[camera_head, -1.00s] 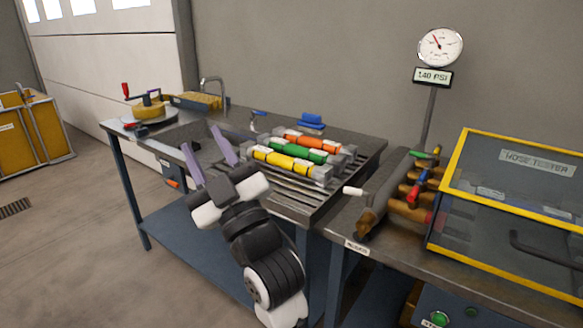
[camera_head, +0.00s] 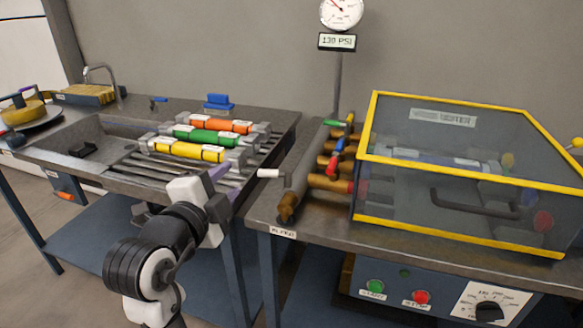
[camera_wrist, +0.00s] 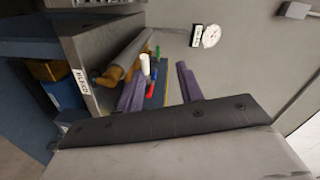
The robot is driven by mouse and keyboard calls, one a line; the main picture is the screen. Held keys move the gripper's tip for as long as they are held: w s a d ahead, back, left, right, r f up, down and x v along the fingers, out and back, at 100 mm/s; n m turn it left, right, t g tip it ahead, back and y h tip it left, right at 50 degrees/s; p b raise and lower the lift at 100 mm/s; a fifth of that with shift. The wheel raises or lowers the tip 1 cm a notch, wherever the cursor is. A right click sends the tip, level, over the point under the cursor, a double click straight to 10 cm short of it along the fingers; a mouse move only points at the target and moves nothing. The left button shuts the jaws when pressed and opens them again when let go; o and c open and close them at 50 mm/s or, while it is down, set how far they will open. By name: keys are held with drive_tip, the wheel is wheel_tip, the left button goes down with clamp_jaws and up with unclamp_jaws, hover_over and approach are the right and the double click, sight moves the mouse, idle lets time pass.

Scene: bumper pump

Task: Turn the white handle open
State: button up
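The white handle (camera_head: 269,173) is a short lever at the near left side of a brown pipe manifold (camera_head: 293,196) on the right bench. It also shows in the wrist view (camera_wrist: 145,64), close to the left finger's tip. My gripper (camera_head: 232,184) is left of the handle, by the right end of the slatted drain rack, with its fingers partly hidden behind its body. In the wrist view my gripper (camera_wrist: 160,76) is open, its two purple fingers apart and nothing held between them. The handle is apart from the gripper in the head view.
Green, blue and red handles (camera_head: 338,147) sit along the manifold. A yellow-framed clear tester box (camera_head: 465,185) stands to the right. A gauge display (camera_head: 337,41) reads 130 PSI. Yellow, green and orange cylinders (camera_head: 187,152) lie on the rack at left, beside a sink (camera_head: 60,145).

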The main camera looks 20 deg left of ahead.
sight(269, 175)
drive_tip(key=w+d+f+m, duration=0.1)
drive_tip(key=w, duration=0.3)
drive_tip(key=w+d+f+m+h+p, duration=0.1)
drive_tip(key=w+d, duration=0.1)
drive_tip(key=w, duration=0.2)
drive_tip(key=w+d+f+m+g+h+p, duration=0.1)
drive_tip(key=w+d+f+m, duration=0.1)
drive_tip(key=w, duration=0.2)
drive_tip(key=shift+w+f, duration=0.1)
drive_tip(key=shift+w, duration=0.3)
clamp_jaws()
